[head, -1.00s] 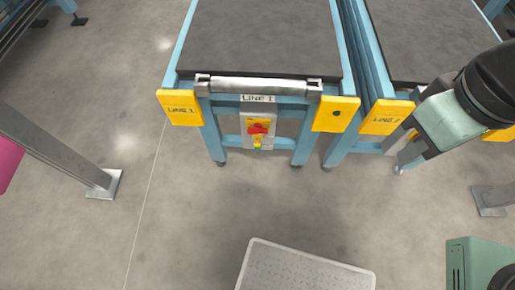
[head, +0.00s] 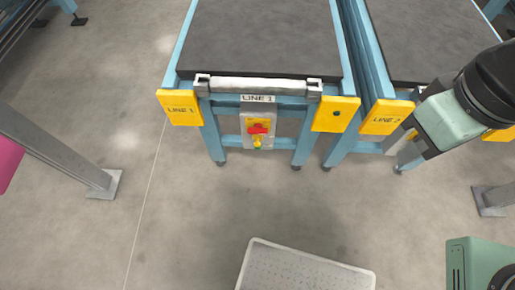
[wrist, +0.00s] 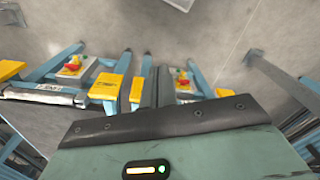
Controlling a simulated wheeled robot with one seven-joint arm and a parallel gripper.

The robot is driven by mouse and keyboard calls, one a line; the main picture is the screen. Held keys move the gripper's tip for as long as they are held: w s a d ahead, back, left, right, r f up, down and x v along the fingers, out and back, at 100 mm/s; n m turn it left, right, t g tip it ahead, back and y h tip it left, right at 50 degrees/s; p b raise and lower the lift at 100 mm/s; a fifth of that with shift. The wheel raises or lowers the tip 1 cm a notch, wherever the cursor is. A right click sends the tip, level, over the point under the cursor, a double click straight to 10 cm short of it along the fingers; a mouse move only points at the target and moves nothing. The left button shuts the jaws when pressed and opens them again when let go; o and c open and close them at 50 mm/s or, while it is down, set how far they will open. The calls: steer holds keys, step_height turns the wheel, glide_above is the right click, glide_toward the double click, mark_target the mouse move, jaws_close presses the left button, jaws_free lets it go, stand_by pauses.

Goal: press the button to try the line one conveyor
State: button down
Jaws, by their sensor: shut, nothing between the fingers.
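The line one conveyor (head: 262,40) has a dark belt, a blue frame and yellow end plates. Under its front roller hangs a grey control panel (head: 248,140) marked LINE 1. My gripper (head: 399,168) is shut and empty at the right, by the front of the line two conveyor, well apart from the line one panel. The wrist view shows two panels with red and yellow controls, at left (wrist: 74,66) and centre right (wrist: 183,82); I cannot tell which is which.
The line two conveyor (head: 425,35) stands close on the right. A pale low platform (head: 305,268) lies on the floor in front. A grey post (head: 60,150) stands at left, and another post base (head: 490,198) at right.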

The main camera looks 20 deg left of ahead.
stand_by(0.5)
steer(key=w+a+f+t+y+b, duration=0.2)
steer(key=w+a+f+b, duration=0.2)
steer(key=a+f+b, duration=0.75)
steer(key=w+a+f+m+t+y+b, duration=0.1)
steer(key=w+a+f+t+y+b, duration=0.3)
steer(key=f, duration=1.5)
steer(key=w+a+f+b, duration=0.55)
steer(key=f+b, duration=0.55)
steer(key=f, duration=0.4)
steer(key=s+a+f+t+y+b, duration=0.1)
steer(key=a+f+b, duration=0.1)
steer(key=f+b, duration=0.2)
steer(key=s+a+f+n+y+b, duration=0.1)
steer(key=f+b, duration=0.3)
steer(key=f, duration=0.7)
steer(key=shift+a+f+t+y, duration=0.15)
steer(key=shift+a+t+y, duration=0.25)
steer(key=shift+a+y, duration=0.15)
steer(key=shift+w, duration=0.1)
steer(key=w+a+b, duration=0.1)
steer(key=w+a, duration=0.1)
steer(key=w, duration=0.6)
steer(key=shift+w+b, duration=0.25)
steer(key=shift+b, duration=0.1)
steer(key=shift+w, duration=0.1)
steer(key=shift+w+a, duration=0.15)
steer(key=shift+w, duration=0.15)
